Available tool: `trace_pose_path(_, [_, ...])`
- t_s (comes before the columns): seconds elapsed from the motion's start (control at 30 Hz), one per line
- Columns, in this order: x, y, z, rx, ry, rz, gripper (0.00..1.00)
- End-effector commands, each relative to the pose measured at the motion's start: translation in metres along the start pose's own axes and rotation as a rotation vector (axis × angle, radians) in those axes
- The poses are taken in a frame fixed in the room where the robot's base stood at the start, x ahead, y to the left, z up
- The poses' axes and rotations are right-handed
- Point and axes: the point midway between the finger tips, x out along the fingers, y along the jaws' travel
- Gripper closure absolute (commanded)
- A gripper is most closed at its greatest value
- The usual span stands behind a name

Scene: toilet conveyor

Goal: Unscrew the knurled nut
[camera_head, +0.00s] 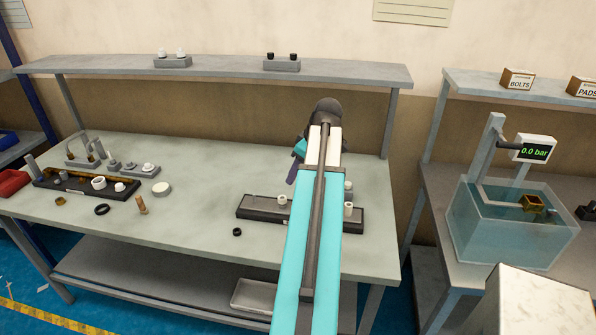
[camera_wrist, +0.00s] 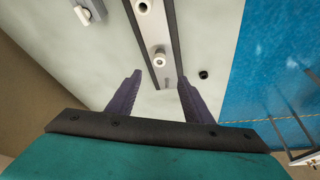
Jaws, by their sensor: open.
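My gripper (camera_wrist: 159,76) is open and empty in the wrist view, its two dark purple fingers spread apart. A small white cylindrical part with a hole (camera_wrist: 160,58) stands on the dark fixture bar (camera_wrist: 170,77), just beyond and between the fingertips, with no visible contact. In the head view the bar (camera_head: 262,214) lies on the bench and carries several small white and grey parts, such as a white one (camera_head: 282,200). My arm hides the bar's middle and most of the gripper. I cannot make out knurling, so which part is the knurled nut is unclear.
A small black ring (camera_head: 237,231) lies in front of the bar; it also shows in the wrist view (camera_wrist: 203,74). A dark tray with white parts (camera_head: 72,186) is at the left. A shelf (camera_head: 220,70) spans above the back.

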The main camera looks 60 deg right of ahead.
Motion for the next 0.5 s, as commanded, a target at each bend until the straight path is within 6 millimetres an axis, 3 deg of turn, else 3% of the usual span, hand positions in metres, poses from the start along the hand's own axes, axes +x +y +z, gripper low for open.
trace_pose_path(0.5, [0.041, 0.000, 0.000, 0.000, -0.001, -0.001, 0.54])
